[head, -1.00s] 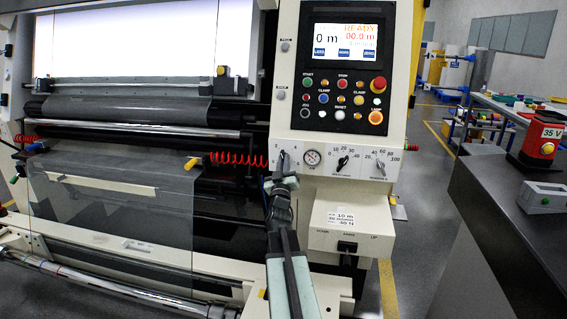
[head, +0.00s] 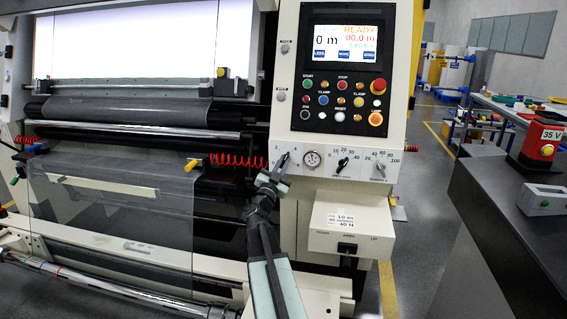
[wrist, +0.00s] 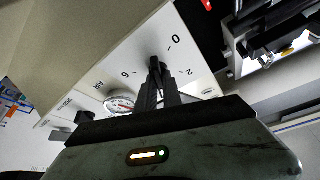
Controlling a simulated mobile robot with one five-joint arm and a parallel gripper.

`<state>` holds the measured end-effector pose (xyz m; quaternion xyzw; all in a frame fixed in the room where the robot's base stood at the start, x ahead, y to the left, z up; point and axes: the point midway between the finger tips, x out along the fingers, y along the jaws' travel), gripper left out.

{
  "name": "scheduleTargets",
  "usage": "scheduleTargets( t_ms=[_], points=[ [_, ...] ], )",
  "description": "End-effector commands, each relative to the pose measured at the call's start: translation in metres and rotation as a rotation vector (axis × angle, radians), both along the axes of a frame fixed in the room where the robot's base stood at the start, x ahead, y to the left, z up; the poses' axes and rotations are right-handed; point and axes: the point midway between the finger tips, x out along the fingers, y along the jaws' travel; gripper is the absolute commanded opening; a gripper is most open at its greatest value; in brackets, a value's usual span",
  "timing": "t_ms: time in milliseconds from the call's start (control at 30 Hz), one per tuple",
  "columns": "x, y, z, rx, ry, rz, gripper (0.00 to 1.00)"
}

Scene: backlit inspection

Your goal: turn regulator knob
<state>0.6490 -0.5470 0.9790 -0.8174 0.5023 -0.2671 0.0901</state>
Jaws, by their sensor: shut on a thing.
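The regulator knob (head: 283,160) is a small black knob at the left end of the white control strip, below the screen panel. Its pointer leans up and to the right in the head view. My gripper (head: 275,178) reaches it from below, rolled to one side, with its jaws shut on the knob. In the wrist view the dark fingers (wrist: 158,80) close around the knob (wrist: 154,63), with dial marks 0, 2 and 6 around it. The fingers hide part of the knob. The round pressure gauge (head: 312,158) sits just right of it; its needle is too small to read.
Two more knobs, a middle one (head: 343,163) and a right one (head: 380,168), sit on the same strip. A red coiled hose (head: 238,160) hangs close on the left. A cream box (head: 350,232) juts out below right. A dark counter (head: 500,215) stands at the right.

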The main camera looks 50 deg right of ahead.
Motion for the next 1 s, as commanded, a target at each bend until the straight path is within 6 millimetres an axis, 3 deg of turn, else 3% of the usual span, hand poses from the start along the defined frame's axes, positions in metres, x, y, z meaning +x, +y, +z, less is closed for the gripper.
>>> scheduleTargets(
  t_ms=[433,1000],
  points=[
    [0.0019,0.0013,0.0014,0.121,-0.198,0.001,0.00],
    [0.0020,0.0017,0.0003,0.141,-0.229,0.002,0.00]
  ],
)
